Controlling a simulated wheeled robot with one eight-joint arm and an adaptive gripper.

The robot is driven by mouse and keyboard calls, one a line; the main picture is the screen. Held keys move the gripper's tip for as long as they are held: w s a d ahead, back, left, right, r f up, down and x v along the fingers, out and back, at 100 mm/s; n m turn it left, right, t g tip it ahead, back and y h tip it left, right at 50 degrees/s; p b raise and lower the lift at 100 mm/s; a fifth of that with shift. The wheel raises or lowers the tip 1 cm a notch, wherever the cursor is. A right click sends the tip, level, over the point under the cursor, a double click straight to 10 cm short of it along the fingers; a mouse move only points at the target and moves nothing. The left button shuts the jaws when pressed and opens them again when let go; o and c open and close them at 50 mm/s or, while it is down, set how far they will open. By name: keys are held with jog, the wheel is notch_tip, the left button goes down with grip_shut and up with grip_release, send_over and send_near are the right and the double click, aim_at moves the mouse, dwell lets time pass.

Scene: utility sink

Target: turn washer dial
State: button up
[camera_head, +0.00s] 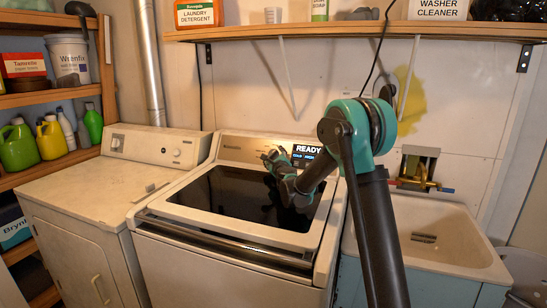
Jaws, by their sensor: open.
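The washer (222,251) stands in the middle, white with a dark glass lid. Its rear control panel (240,147) has a lit display (307,150) reading "READY". My arm reaches in from the right, and my gripper (270,157) is over the back of the lid, in front of the panel and left of the display. The gripper is open with nothing seen in it. I cannot make out a washer dial; the gripper and wrist cover part of the panel. Whether the gripper touches the panel cannot be told.
A white machine with knobs (117,142) stands at the left. Shelves with bottles (52,137) line the left wall. A shelf (350,31) with detergent runs above the washer. A sink (440,235) with a brass tap is at the right. Space above the lid's left part is clear.

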jog(key=shift+c, duration=0.5)
jog(key=c, duration=1.1)
jog(key=shift+o, duration=0.2)
jog(key=shift+m+t+h, duration=0.4)
jog(key=shift+m+h, duration=0.2)
jog(key=shift+m, duration=0.5)
jog(key=o, duration=1.2)
jog(key=shift+c, duration=0.2)
jog(key=shift+s, duration=0.2)
jog(key=v, duration=1.1)
jog(key=shift+s+f, duration=0.1)
jog(key=shift+s, duration=0.25)
jog(key=shift+d, duration=0.1)
